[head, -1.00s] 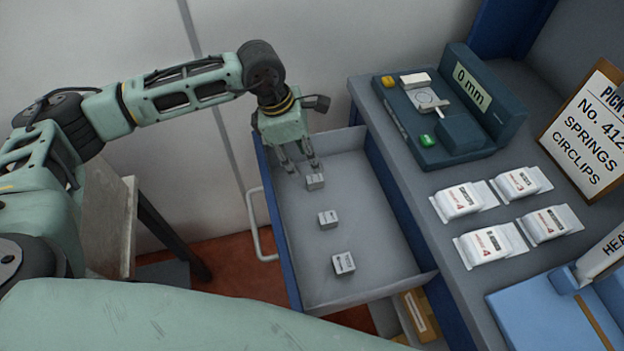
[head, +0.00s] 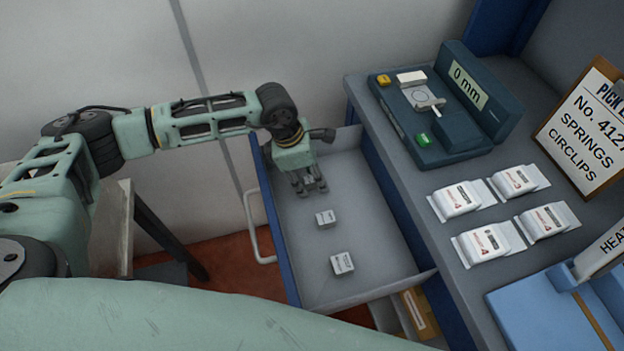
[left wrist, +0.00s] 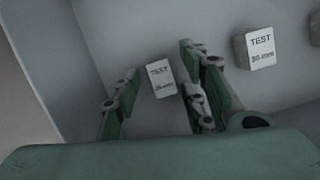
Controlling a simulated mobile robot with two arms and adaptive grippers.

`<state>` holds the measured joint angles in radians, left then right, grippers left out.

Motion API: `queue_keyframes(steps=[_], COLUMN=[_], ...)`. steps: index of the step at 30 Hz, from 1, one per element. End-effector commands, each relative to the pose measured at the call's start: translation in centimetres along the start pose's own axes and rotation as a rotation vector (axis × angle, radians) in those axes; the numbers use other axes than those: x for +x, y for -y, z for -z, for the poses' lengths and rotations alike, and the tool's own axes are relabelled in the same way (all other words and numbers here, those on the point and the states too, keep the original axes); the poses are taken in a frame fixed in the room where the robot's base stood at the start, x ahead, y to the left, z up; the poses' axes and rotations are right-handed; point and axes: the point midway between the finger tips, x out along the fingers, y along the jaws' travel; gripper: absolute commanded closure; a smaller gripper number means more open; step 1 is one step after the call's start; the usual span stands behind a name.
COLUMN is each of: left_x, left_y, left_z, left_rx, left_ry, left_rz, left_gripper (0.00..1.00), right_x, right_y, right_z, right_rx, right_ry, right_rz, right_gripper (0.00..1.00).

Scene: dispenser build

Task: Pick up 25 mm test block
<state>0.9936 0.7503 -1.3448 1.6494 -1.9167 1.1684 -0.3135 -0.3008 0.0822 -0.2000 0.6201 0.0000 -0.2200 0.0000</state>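My left gripper (head: 312,190) is low in the far end of the open drawer (head: 380,215). In the left wrist view my left gripper (left wrist: 157,97) is open, with its fingers apart on either side of a small grey test block (left wrist: 160,78). That block's white label reads TEST, but its size is too blurred to read surely. In the head view the gripper hides this block. A second test block (head: 326,218) and a third test block (head: 342,263) lie nearer in the drawer. The second also shows in the left wrist view (left wrist: 261,48). My right gripper is out of view.
Drawer walls stand close around the gripper. On the grey counter right of the drawer are a measuring device (head: 440,110) reading 0 mm, several white packets (head: 482,243), a clipboard (head: 590,125) and a blue tray (head: 545,315).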

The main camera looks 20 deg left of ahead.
Motion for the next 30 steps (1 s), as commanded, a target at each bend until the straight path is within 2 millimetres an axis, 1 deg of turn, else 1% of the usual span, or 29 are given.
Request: queue_keyframes(steps=[3,15,17,30], left_x=[0.00,-0.05,-0.05,-0.24], left_y=[0.01,-0.01,-0.01,-0.06], left_z=[0.01,0.01,0.01,-0.08], left_rx=[0.000,0.000,0.000,0.000], left_ry=[0.000,0.000,0.000,0.001], left_rz=[0.000,0.000,0.000,-0.001], left_gripper=[0.61,0.96,1.00,1.00], right_x=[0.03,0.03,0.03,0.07], right_y=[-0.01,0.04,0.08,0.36], right_z=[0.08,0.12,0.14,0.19], right_rx=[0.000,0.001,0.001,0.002], right_ry=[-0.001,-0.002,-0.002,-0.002], right_rz=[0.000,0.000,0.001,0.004], right_gripper=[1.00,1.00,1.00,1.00])
